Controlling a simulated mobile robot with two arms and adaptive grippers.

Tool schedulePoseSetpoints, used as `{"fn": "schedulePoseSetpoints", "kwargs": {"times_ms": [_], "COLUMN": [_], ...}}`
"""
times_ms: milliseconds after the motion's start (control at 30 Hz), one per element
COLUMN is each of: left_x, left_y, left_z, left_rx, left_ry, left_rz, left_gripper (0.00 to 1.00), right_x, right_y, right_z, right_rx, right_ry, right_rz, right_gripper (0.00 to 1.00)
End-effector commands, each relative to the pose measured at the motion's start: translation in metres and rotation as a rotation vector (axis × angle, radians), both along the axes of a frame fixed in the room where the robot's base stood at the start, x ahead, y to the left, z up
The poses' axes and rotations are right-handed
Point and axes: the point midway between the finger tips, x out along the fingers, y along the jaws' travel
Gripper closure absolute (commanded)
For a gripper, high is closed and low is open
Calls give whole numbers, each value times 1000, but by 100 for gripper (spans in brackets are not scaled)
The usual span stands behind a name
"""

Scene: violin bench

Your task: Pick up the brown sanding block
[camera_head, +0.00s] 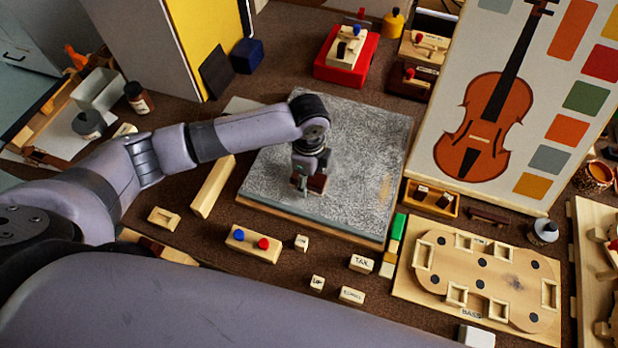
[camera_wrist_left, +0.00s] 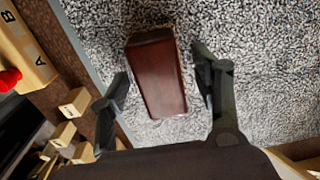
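The brown sanding block (camera_head: 317,183) is on the grey speckled board (camera_head: 355,135), partly hidden by my left gripper (camera_head: 304,187) in the head view. In the left wrist view the block (camera_wrist_left: 156,76) is a reddish-brown bar lying between the two fingers of my left gripper (camera_wrist_left: 161,72). The fingers are apart, one on each side of the block, with a gap showing at the right finger. I cannot tell how far down beside the block the fingertips reach. My right gripper is not in view.
A red-based box (camera_head: 345,68) stands behind the board. A violin picture panel (camera_head: 440,150) rises at the right. Small labelled wooden blocks (camera_head: 361,263) and a pale block with blue and red knobs (camera_head: 252,244) lie in front. Most of the board is clear.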

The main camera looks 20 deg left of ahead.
Motion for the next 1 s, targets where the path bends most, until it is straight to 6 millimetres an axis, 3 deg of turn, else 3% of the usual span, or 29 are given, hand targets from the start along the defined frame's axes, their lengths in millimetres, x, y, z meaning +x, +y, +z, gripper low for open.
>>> {"fn": "schedulePoseSetpoints", "kwargs": {"times_ms": [767, 1000], "left_x": [0, 0], "left_y": [0, 0], "left_z": [0, 1], "left_rx": [0, 0], "left_ry": [1, 1], "left_rz": [0, 0], "left_gripper": [94, 95], "right_x": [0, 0], "right_y": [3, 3], "right_z": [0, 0], "right_rx": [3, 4], "right_ry": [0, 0], "right_rz": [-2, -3], "right_gripper": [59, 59]}}
